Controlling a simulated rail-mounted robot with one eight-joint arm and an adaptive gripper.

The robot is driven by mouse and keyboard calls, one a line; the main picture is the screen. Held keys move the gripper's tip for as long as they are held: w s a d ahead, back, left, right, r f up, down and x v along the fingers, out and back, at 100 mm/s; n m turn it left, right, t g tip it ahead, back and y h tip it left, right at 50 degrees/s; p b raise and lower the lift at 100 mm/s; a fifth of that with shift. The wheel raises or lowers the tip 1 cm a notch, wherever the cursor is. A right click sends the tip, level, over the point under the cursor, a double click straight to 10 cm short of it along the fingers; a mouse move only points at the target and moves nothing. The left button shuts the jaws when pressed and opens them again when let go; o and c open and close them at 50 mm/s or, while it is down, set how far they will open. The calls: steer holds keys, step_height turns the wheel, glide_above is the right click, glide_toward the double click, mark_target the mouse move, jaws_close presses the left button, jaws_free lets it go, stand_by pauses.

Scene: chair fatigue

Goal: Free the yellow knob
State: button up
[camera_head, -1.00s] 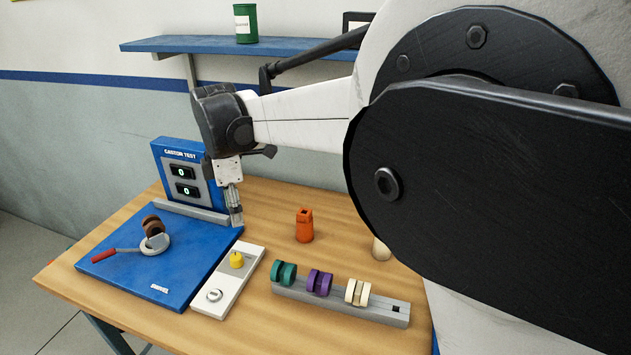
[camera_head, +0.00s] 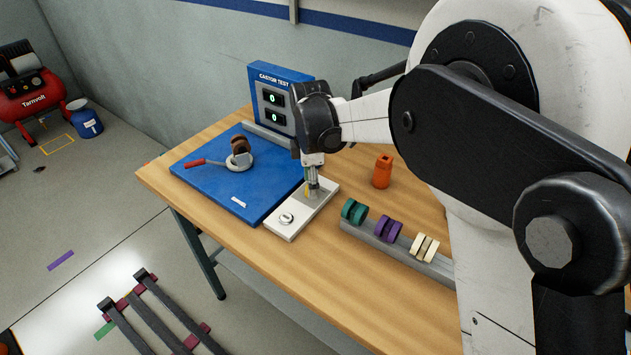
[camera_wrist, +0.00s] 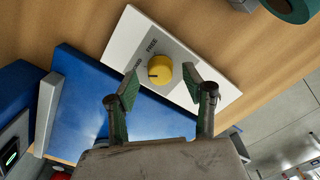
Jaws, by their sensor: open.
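The yellow knob (camera_wrist: 160,69) sits on a grey patch of a white control plate (camera_wrist: 116,44), with the word FREE printed beside it and a second, partly hidden label. A dark mark on the knob points to the left in the wrist view. My gripper (camera_wrist: 158,84) is open, its two green-padded fingers apart with the knob just beyond and between the fingertips. In the head view my gripper (camera_head: 311,190) points down over the plate and hides most of the knob. I cannot tell whether the fingers touch it.
A round button (camera_head: 286,219) is on the plate's near end. The grey rack (camera_head: 400,252) holds green, purple and cream castors; an orange block (camera_head: 382,171) stands behind.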

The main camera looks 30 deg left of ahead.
steer(key=shift+f, duration=0.7)
steer(key=shift+c, duration=0.5)
jaws_close()
